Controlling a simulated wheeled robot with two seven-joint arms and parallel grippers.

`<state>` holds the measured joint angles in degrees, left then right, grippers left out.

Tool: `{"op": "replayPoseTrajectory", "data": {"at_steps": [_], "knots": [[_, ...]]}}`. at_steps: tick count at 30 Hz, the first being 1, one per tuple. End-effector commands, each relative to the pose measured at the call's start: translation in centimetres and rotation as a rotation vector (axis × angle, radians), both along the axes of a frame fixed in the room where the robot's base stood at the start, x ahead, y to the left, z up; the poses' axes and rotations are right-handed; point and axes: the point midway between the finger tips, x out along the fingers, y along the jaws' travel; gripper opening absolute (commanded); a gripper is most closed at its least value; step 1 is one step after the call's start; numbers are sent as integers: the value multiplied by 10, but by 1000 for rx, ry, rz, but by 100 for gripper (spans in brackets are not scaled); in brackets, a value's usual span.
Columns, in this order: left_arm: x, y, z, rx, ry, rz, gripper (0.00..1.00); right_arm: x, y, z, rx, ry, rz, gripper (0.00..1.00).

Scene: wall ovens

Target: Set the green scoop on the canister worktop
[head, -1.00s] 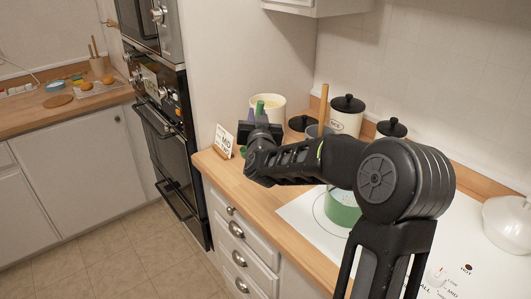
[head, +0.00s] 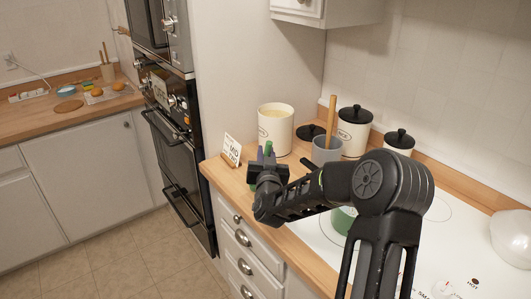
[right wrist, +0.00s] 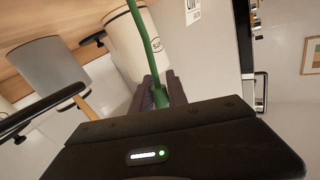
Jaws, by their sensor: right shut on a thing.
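My right gripper (head: 266,164) is shut on the green scoop (head: 268,149), over the front part of the canister worktop (head: 226,181). Only a small green part of the scoop shows in the head view. In the right wrist view its long green handle (right wrist: 146,45) runs up from between the finger pads (right wrist: 156,94). Whether the scoop touches the wood cannot be told. An open cream canister (head: 275,135) with pale contents stands behind the gripper. My left gripper is not in view.
A small sign (head: 232,149) stands left of the gripper. A grey crock (head: 326,151) with a wooden utensil, a loose black lid (head: 311,131) and lidded canisters (head: 354,132) are behind to the right. A green pot (head: 342,220) sits on the white hob.

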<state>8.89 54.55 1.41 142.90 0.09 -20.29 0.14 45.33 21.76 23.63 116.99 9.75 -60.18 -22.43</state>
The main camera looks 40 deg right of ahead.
Motion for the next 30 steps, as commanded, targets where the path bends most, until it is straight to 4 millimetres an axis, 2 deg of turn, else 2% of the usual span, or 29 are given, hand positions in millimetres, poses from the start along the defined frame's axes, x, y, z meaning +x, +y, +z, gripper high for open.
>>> {"op": "replayPoseTrajectory", "data": {"at_steps": [11,12,19,30], "knots": [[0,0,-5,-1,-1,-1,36,0,1,-4,-1,-2,2,0],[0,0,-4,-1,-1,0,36,0,1,-3,-1,-2,2,21],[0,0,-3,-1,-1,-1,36,0,1,-2,-1,-1,1,40],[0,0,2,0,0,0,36,0,0,2,-1,-1,1,41]]}}
